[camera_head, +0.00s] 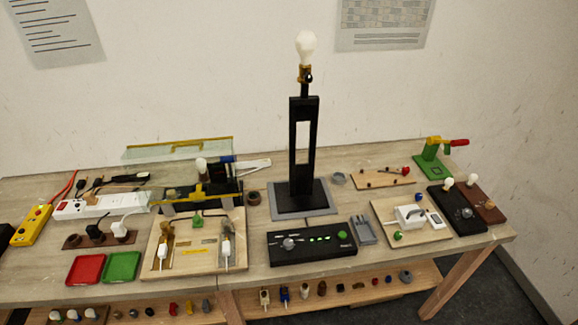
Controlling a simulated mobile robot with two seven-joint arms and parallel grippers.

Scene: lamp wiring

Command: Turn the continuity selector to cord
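A black control box (312,252) lies near the front edge of the bench, right of centre. A smaller black box (455,212) with a knob and a white bulb stands at the right. Neither of my grippers is in view.
A tall black lamp (303,150) with a bulb stands behind the control box. A grey holder (362,230) sits right beside the box. A wooden board with fittings (185,262) lies left of it, and red (86,268) and green trays (122,267) lie farther left.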

